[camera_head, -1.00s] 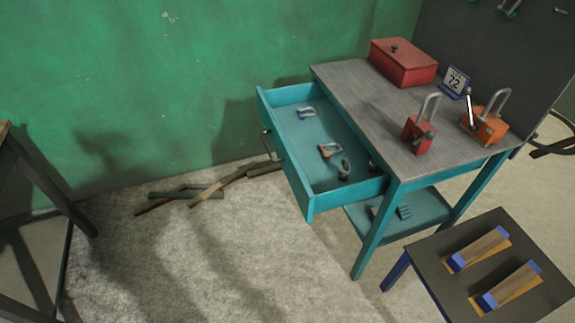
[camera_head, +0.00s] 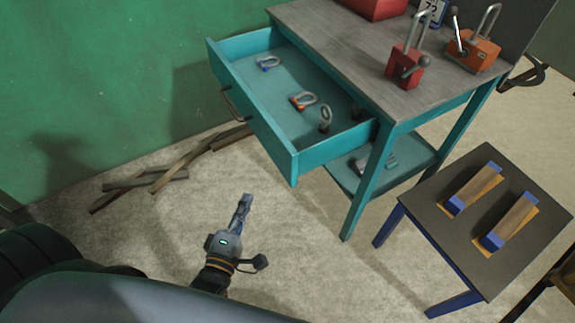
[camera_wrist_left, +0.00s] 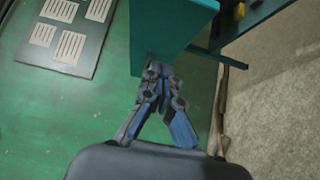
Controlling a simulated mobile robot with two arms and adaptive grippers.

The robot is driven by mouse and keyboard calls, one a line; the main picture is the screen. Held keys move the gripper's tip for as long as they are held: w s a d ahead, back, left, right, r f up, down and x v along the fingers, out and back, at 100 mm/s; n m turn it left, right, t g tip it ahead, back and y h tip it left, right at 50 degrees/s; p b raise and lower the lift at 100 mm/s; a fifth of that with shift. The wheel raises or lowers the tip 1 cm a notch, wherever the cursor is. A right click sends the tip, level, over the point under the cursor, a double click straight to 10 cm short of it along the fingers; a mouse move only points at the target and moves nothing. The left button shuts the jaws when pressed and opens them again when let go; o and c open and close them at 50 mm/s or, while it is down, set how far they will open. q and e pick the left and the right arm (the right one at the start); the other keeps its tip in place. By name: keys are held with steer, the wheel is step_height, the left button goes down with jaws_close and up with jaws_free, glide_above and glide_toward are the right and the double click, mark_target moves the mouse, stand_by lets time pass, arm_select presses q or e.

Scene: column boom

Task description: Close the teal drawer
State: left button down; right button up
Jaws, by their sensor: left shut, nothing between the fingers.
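The teal drawer (camera_head: 270,130) stands pulled out from the teal table with the grey top (camera_head: 345,50). Its dark bar handle (camera_head: 234,103) is on the front panel. My left gripper (camera_head: 246,198) is shut and empty, in front of and below the drawer's near corner in the head view. In the left wrist view its fingers (camera_wrist_left: 158,72) point at a teal panel (camera_wrist_left: 165,35); I cannot tell whether they touch it. My right gripper is not in view.
Red (camera_head: 405,68) and orange (camera_head: 472,50) padlock-like blocks stand on the tabletop. A small dark table (camera_head: 450,215) with two wooden-and-blue pieces is at the right. Wood scraps (camera_head: 180,165) lie by the green wall.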

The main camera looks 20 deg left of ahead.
arm_select(q)
glide_toward(277, 153)
steer(key=w+a, duration=0.2)
steer(key=a, duration=0.1)
steer(key=w+d, duration=0.1)
steer(key=w, duration=0.2)
steer(key=shift+w+d+p, duration=0.1)
steer(key=shift+d+p, duration=0.3)
steer(key=shift+w+d, duration=0.3)
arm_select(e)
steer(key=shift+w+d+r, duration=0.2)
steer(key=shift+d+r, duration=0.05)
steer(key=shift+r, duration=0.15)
